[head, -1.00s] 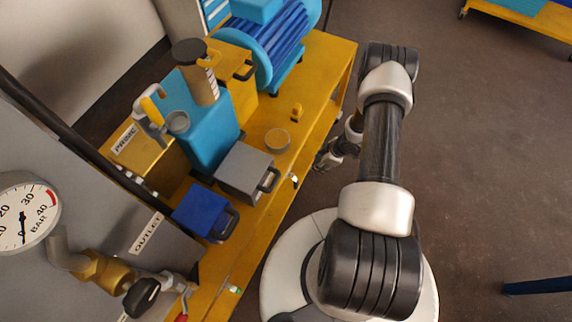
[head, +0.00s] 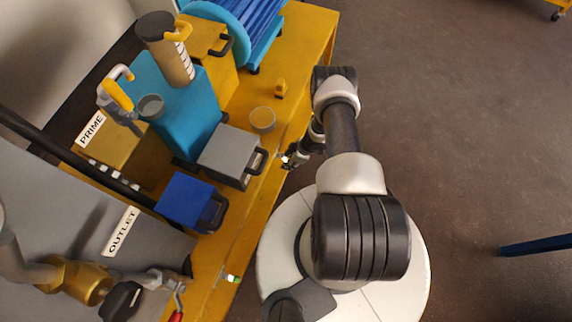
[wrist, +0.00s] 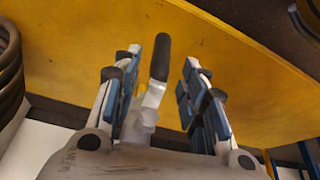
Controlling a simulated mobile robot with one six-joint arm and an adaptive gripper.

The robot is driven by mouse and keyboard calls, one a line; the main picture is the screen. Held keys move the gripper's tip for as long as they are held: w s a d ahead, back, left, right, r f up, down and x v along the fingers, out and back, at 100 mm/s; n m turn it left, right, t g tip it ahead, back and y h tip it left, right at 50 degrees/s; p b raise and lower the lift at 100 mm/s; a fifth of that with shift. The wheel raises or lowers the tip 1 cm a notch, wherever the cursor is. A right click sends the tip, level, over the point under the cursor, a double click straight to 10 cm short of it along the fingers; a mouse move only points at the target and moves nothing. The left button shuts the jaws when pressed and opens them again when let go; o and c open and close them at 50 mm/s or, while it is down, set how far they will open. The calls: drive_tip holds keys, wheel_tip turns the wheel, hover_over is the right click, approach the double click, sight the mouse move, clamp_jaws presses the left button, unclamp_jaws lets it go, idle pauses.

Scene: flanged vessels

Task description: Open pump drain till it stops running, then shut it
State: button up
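My gripper shows small in the head view (head: 297,156), low beside the front edge of the yellow pump bench (head: 225,258). In the wrist view my gripper (wrist: 160,82) is open, with its two padded fingers apart. A metal lever with a black grip (wrist: 160,57) stands between the fingers, with a gap visible on each side. It looks like a valve handle under the bench; no label shows on it. The teal pump block (head: 190,115) stands on the bench. No outflow of liquid is visible, and the drain's outlet is hidden.
A grey box (head: 226,155) and a blue box (head: 185,203) sit on the bench near its edge. A red-tipped lever (head: 178,312) and brass outlet fitting (head: 75,280) are at the lower left. The floor (head: 450,140) to the right is mostly clear.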

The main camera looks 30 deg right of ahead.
drive_tip(key=shift+b+x, duration=0.5)
drive_tip(key=shift+x, duration=1.25)
drive_tip(key=shift+c, duration=0.6)
clamp_jaws()
